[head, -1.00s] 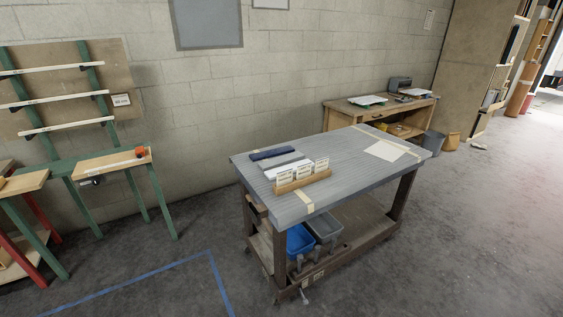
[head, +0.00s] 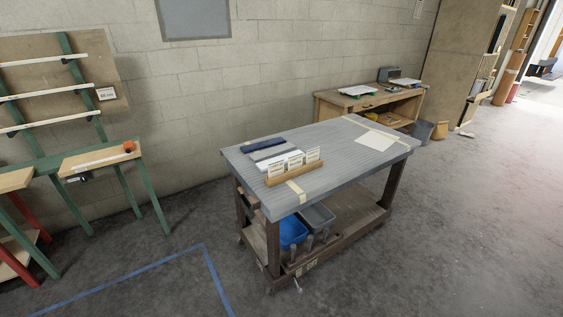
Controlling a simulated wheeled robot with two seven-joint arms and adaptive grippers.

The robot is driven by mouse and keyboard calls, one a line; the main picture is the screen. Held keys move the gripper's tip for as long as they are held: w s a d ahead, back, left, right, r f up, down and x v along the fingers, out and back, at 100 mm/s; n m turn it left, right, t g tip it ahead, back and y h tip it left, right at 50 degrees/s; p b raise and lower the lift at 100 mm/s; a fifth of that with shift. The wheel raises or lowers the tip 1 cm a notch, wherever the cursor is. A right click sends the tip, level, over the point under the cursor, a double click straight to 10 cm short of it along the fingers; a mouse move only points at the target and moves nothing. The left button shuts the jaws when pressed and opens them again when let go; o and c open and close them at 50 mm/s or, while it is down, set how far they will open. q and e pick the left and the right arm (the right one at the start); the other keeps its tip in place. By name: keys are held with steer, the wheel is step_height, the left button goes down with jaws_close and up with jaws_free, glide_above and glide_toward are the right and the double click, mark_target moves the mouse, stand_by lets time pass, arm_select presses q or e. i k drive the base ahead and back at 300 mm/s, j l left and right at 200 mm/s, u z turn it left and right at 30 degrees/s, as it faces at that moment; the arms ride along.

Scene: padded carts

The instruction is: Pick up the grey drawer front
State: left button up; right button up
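Three flat strips lie side by side near the left end of the padded cart's top (head: 330,165). The back one is a dark blue strip (head: 265,144). The middle one, the grey drawer front (head: 270,153), lies flat and is close in colour to the ribbed top. The front one is a white strip (head: 270,163), partly hidden behind a wooden holder (head: 294,175) with three label cards. Neither of my grippers shows in the head view.
The cart's lower shelf holds a blue bin (head: 292,232) and a grey bin (head: 317,216). A green-legged stand (head: 100,160) is at left, a wooden desk (head: 365,103) behind. Open floor lies in front and to the right. Blue tape (head: 160,262) marks the floor.

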mark_target(272, 152)
steer(key=i+j+z, duration=0.15)
steer(key=i+j, duration=0.15)
steer(key=i+j+z, duration=0.15)
steer(key=i+j, duration=0.15)
steer(key=i+j+z, duration=0.15)
steer(key=i+j, duration=0.25)
steer(key=i+j+z, duration=0.15)
steer(key=i+j, duration=0.2)
steer(key=i+j+z, duration=0.15)
steer(key=j, duration=0.35)
steer(key=i+j+z, duration=0.1)
steer(key=i+j, duration=0.3)
